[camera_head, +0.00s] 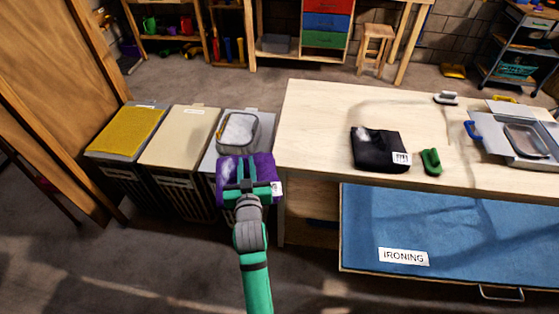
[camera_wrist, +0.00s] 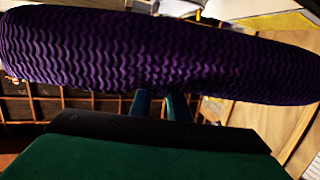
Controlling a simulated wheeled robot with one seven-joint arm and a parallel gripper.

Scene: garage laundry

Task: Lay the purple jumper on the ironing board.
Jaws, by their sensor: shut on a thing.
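The purple jumper (camera_head: 232,188) is a folded bundle with a white tag on its right side. My gripper (camera_head: 247,186) is shut on it and holds it up in front of the hampers, by the left end of the wooden table. In the wrist view the jumper (camera_wrist: 150,50) is a ribbed purple roll across the top, above the fingers (camera_wrist: 160,105); the fingertips are partly hidden by it. The ironing board (camera_head: 400,220) is a blue surface labelled IRONING, low at the right, in front of the table.
The wooden table (camera_head: 310,120) carries a folded black garment (camera_head: 375,148), a green brush-like item (camera_head: 431,161) and a grey tray (camera_head: 525,140). Three hampers (camera_head: 180,135) stand at the left; a grey basin (camera_head: 238,132) sits on the right one. The blue surface looks bare.

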